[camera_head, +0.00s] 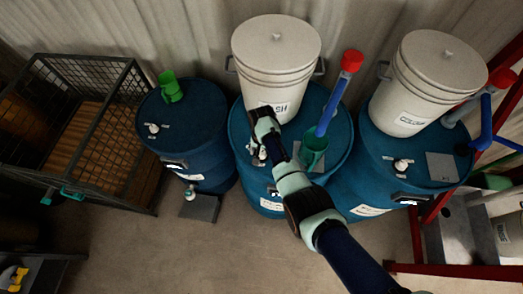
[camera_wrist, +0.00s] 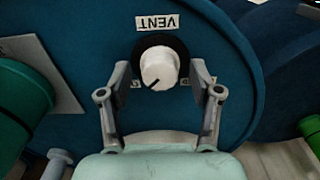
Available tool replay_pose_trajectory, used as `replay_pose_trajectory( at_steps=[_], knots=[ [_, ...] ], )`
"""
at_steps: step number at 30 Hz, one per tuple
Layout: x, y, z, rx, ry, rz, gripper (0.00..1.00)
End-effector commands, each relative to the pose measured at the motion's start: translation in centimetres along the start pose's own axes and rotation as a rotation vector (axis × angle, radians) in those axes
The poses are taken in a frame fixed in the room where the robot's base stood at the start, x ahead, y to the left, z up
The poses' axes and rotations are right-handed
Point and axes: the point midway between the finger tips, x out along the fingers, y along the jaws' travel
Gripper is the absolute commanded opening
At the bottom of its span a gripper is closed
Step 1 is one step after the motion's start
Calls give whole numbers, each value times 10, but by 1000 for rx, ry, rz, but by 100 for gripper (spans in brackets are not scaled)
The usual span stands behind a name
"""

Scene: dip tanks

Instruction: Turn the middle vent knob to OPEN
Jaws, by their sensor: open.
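The middle vent knob (camera_wrist: 158,68) is white on a round black base, under an upside-down VENT label (camera_wrist: 158,22) in the wrist view. A dark pointer line on its face points to the lower left of the picture. Small labels at either side are partly covered by the fingers, so I cannot read them fully. My gripper (camera_wrist: 159,77) is open, with one finger on each side of the knob; a gap shows between each finger and the knob. In the head view my gripper (camera_head: 258,157) is over the middle blue drum (camera_head: 240,132) and hides most of the knob.
On the middle drum, a white bucket (camera_head: 275,62) stands behind my gripper, and a green cup (camera_head: 314,148) with a red-topped blue pipe (camera_head: 335,95) stands to the right. Left (camera_head: 205,105) and right (camera_head: 350,185) drums have similar white knobs. A wire cage (camera_head: 80,75) stands far left.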

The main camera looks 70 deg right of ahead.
Motion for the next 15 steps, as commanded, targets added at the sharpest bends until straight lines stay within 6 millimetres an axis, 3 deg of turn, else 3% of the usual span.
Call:
replay_pose_trajectory(
  at_steps=[4,7,15],
  knots=[
    [-3,0,0,0,1,-1,64],
    [-15,-1,-1,0,4,-2,64],
    [-81,0,-1,0,5,-3,64]
  ],
)
